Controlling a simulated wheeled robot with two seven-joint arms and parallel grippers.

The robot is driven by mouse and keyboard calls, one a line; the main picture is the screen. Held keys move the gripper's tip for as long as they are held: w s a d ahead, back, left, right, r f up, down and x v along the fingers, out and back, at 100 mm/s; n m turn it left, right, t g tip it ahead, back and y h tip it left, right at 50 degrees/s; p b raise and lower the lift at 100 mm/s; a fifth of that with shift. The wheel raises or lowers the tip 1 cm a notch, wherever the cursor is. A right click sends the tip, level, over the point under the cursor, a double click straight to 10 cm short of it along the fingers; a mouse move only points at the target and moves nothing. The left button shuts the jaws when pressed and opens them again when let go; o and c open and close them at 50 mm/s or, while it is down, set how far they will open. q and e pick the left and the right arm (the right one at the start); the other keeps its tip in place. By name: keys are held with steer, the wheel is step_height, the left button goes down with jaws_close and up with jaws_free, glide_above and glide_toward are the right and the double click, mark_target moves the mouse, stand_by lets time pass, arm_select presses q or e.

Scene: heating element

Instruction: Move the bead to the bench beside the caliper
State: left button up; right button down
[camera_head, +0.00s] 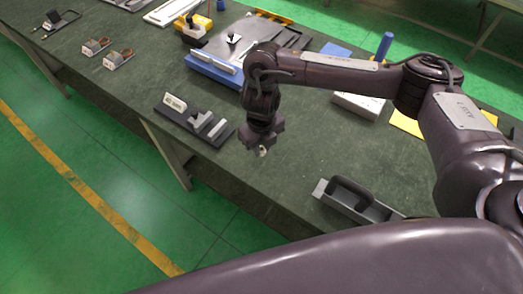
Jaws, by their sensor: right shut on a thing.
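My right gripper (262,144) points down above the green bench (290,180), near its front edge. It is shut on a tiny pale thing (263,152) that shows just below the jaws. This looks like the bead, but most of it is hidden by the fingers. I cannot clearly make out the caliper; a thin dark tool (62,24) lies at the far left end of the bench. My left gripper is not in view.
A dark stand with grey blocks (195,120) sits left of the gripper. A grey open tray (355,198) sits to the right. A blue-edged plate fixture (215,72) is behind.

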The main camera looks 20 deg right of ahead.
step_height(320, 180, down, 2)
steer(key=shift+f, duration=0.2)
steer(key=shift+f+b, duration=0.1)
steer(key=shift+b, duration=0.2)
steer(key=shift+f, duration=0.15)
steer(key=c, duration=1.3)
jaws_free()
steer(key=shift+o, duration=0.2)
steer(key=shift+r, duration=0.6)
step_height(320, 180, up, 11)
steer(key=p, duration=0.1)
steer(key=shift+r, duration=0.2)
